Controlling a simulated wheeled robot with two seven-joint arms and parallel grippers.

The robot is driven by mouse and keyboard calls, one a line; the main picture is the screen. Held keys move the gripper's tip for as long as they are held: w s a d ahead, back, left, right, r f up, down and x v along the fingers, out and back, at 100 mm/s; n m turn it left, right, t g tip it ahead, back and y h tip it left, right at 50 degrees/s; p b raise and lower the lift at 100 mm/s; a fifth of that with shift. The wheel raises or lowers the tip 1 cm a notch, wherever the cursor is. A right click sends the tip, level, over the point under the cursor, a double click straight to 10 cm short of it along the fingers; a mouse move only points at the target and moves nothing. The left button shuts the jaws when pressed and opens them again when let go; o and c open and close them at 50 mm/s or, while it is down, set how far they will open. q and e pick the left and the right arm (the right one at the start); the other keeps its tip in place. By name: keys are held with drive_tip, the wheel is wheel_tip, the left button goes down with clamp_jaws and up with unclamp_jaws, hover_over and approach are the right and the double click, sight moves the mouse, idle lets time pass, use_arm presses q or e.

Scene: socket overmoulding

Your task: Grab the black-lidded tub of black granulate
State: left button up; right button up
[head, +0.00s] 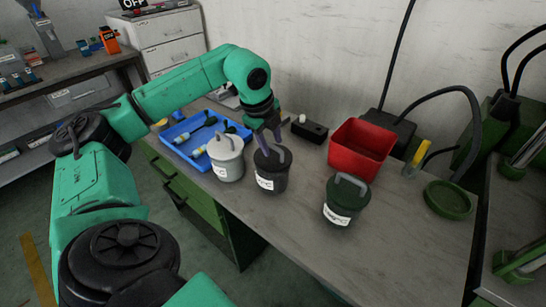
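The black-lidded tub (271,176) stands upright on the bench, between a white-lidded tub (227,165) and a green-lidded tub (344,201). It has a dark body, a white label and a raised handle on its lid. My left gripper (269,139) points down just above and behind that lid. Its fingers look apart, close to the lid handle, and nothing is seen clamped between them. Whether they touch the handle is unclear. The granulate is hidden under the lid. My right gripper is out of view.
A blue tray (178,139) with bottles lies behind the white-lidded tub. A red bin (360,149) and a small black block (309,130) stand behind to the right. A green round dish (447,200) is further right. The bench front between the tubs is clear.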

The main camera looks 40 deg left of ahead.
use_arm(q)
clamp_jaws()
idle(1.2)
